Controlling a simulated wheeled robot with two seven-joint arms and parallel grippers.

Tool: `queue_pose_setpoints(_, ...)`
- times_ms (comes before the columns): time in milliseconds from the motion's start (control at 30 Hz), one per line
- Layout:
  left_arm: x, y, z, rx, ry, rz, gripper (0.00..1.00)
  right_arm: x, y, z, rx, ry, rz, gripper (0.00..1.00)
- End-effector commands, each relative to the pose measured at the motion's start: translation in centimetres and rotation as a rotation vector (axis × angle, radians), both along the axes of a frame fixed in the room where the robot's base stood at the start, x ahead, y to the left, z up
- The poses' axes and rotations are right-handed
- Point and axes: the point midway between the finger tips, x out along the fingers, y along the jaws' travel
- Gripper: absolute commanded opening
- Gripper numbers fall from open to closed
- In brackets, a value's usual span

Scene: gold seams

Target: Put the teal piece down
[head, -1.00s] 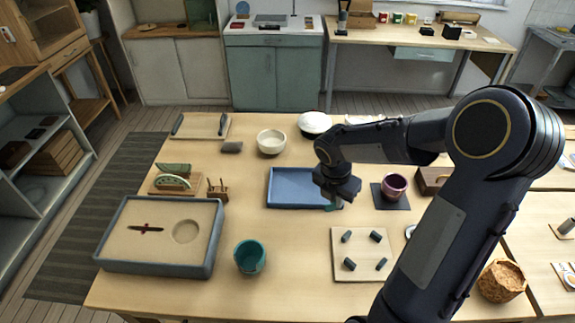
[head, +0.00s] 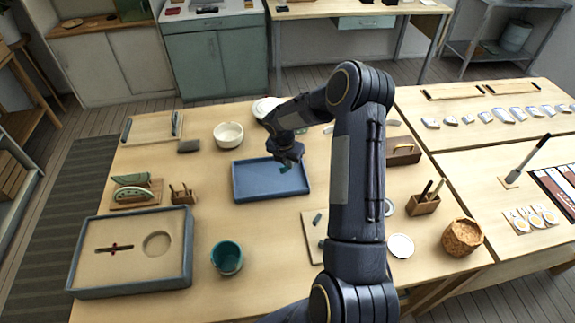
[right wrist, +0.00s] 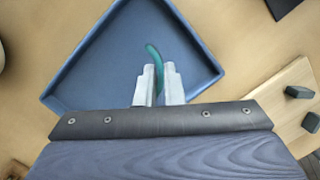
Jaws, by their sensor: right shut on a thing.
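My right gripper (head: 288,160) is over the right part of the blue tray (head: 248,193). In the right wrist view the fingers (right wrist: 158,85) are shut on a thin, curved teal piece (right wrist: 152,52). The piece sticks out past the fingertips, above the tray floor (right wrist: 105,75). In the head view only a small bit of the teal piece (head: 284,169) shows under the gripper. I cannot tell whether it touches the tray floor. My left gripper is not in view.
A white bowl (head: 228,134) stands behind the tray. A teal cup (head: 227,257) and a grey-rimmed sand-coloured box (head: 187,268) are in front on the left. A small wooden holder (head: 183,195) stands left of the tray. Most of the tray floor is bare.

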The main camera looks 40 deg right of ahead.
Motion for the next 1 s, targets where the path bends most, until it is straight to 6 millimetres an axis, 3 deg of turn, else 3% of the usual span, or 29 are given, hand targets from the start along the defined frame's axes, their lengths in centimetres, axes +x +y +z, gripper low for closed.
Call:
queue_pose_setpoints(367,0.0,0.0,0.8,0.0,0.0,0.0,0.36,0.7,-0.4,-3.9,0.0,0.001,0.001,0.0)
queue_pose_setpoints(767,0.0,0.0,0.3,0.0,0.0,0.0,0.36,0.7,-0.5,-4.5,0.0,0.0,0.0,0.0)
queue_pose_setpoints(800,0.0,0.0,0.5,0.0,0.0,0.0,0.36,0.7,-0.5,-4.4,0.0,0.0,0.0,0.12)
queue_pose_setpoints(900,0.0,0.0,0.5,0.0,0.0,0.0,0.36,0.7,-0.5,-4.3,0.0,0.0,0.0,0.25)
queue_pose_setpoints(1000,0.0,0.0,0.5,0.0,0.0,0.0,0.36,0.7,-0.5,-4.3,0.0,0.0,0.0,0.3)
